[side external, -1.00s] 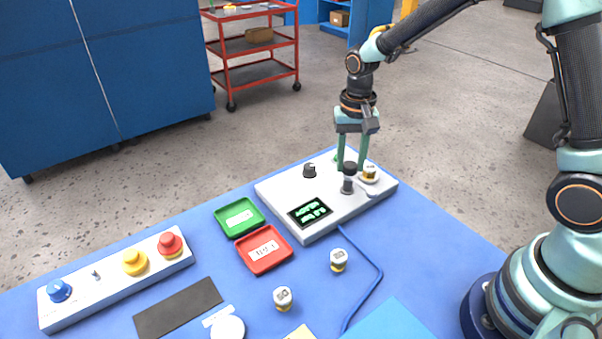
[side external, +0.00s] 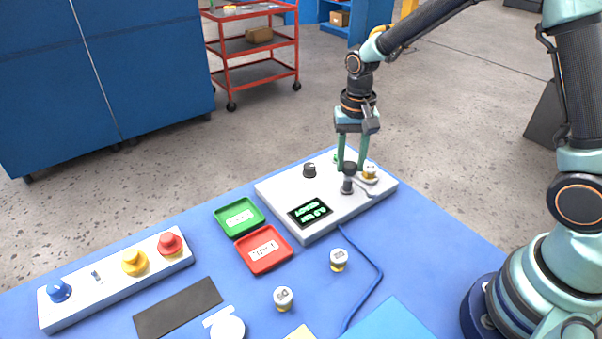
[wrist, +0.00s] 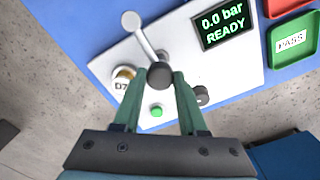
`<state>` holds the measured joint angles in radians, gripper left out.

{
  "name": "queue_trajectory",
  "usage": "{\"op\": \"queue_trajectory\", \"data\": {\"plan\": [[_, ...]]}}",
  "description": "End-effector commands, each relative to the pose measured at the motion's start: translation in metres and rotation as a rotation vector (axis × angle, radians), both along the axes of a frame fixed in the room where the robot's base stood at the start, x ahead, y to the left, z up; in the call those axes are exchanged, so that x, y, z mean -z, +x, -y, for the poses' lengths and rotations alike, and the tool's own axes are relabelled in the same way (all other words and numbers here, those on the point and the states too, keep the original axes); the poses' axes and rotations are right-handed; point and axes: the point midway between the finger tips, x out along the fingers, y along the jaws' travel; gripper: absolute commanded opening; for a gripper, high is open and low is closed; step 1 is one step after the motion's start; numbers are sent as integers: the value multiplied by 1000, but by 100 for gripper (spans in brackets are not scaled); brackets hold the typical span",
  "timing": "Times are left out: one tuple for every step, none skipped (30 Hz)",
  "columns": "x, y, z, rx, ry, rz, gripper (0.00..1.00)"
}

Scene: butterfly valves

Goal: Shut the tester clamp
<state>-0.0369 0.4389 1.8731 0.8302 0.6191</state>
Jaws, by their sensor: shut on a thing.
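The tester (side external: 275,195) is a light grey box at the far end of the blue bench. Its clamp has a black knob (side external: 349,168) on a dark post, and the wrist view shows a grey arm running from near the knob (wrist: 160,75) to a round white pad (wrist: 131,20). A brass-and-white valve (side external: 369,172) sits on the tester, marked "07" in the wrist view (wrist: 123,80). The pad is apart from the valve. My gripper (wrist: 166,82) points down and is shut on the clamp knob. The clamp's foot is partly hidden in the wrist view.
The tester screen (wrist: 223,25) reads "0.0 bar READY". A black dial (side external: 310,170) and a green button (wrist: 156,111) are also on the tester. Green (side external: 239,216) and red (side external: 264,250) trays lie in front. Two loose valves and a blue cable are on the bench.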

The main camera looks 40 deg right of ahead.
Motion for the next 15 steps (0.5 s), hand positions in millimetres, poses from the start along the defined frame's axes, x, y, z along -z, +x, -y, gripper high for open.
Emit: {"op": "queue_trajectory", "data": {"plan": [[-2,1,0,-8,0,2,0],[-2,1,0,-13,0,2,0],[-2,1,0,-24,0,2,0],[-2,1,0,-35,0,2,0],[-2,1,0,-47,0,2,0],[-2,1,0,-65,0,2,0],[-2,1,0,-81,0,2,0],[-2,1,0,-98,0,2,0],[-2,1,0,-124,0,2,0],[-2,1,0,-146,0,2,0],[-2,1,0,-169,0,2,0],[-2,1,0,-201,-1,3,0],[-2,1,0,-227,-1,3,0],[-2,1,0,-253,-1,3,0],[-2,1,0,-290,-1,3,0]]}}
